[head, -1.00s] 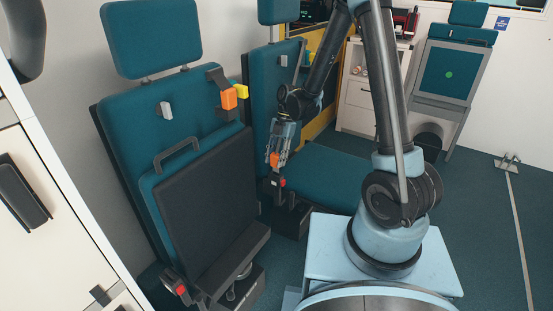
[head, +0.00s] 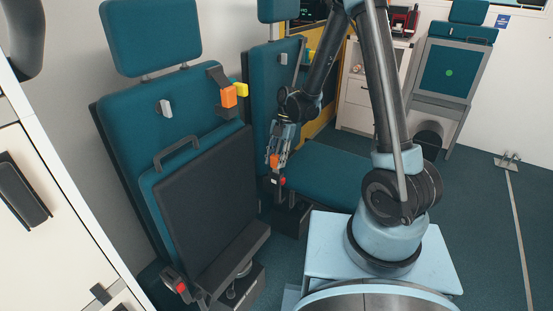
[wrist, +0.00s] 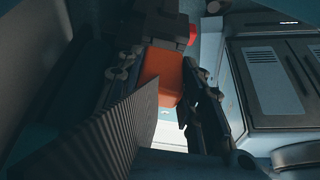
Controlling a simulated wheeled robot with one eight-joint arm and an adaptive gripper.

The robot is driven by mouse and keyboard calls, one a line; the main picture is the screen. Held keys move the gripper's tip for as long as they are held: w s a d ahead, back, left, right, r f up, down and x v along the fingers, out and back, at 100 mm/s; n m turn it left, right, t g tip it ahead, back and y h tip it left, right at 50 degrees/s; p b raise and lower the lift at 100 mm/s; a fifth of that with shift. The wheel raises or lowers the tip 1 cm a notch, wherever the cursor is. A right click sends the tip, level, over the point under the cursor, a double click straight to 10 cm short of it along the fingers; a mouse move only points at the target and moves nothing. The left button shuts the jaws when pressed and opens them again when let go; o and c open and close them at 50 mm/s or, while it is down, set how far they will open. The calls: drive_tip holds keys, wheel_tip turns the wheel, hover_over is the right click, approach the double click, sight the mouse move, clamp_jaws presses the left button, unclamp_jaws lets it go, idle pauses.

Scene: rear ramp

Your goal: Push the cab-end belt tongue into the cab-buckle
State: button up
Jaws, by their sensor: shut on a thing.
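My gripper (head: 275,160) is shut on the orange belt tongue (head: 273,161) at the side of the second teal seat. In the wrist view the orange tongue (wrist: 164,77) sits between the fingers, with ribbed belt webbing (wrist: 85,145) in front of it. The dark buckle with a red button (head: 282,181) is just below the gripper tip in the head view. In the wrist view its red button (wrist: 192,35) shows beyond the tongue. The tongue's metal end is hidden, so I cannot tell whether it is inside the buckle.
A folded teal seat (head: 200,190) stands in front on the left.

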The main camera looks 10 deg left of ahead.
drive_tip(key=shift+f, duration=0.95)
drive_tip(key=shift+r, duration=0.2)
clamp_jaws()
drive_tip(key=shift+r, duration=1.3)
drive_tip(key=shift+f, duration=0.85)
idle(0.8)
drive_tip(key=o, duration=1.2)
unclamp_jaws()
drive_tip(key=shift+r, duration=0.1)
